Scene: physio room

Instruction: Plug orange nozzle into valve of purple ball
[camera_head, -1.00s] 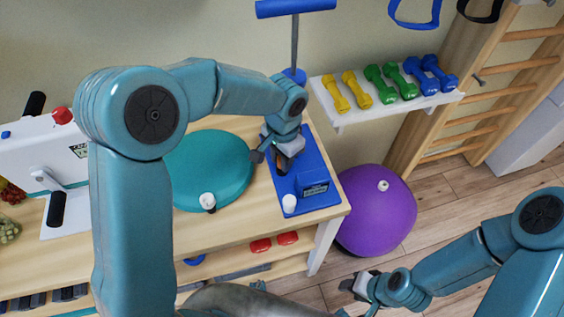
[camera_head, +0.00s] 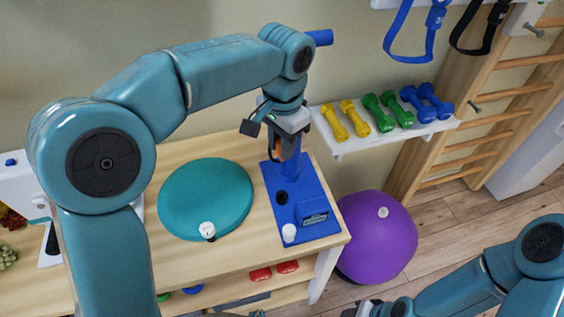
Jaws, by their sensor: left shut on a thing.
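The purple ball (camera_head: 372,250) sits on the floor at the right end of the table. Its white valve (camera_head: 383,212) faces up on top. My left gripper (camera_head: 277,140) is above the blue pump base (camera_head: 318,228), shut on the orange nozzle (camera_head: 277,150), which is small and mostly hidden by the gripper. The nozzle is up and left of the ball, well apart from the valve. My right gripper (camera_head: 364,310) is at the bottom edge, below the ball, and mostly cut off; I cannot tell its jaws.
A teal cushion (camera_head: 205,190) with a white valve lies on the wooden table (camera_head: 145,262). A white shelf (camera_head: 350,143) with yellow, green and blue dumbbells (camera_head: 378,112) is on the wall above the ball. Wall bars stand at right (camera_head: 490,115). Floor right of the ball is clear.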

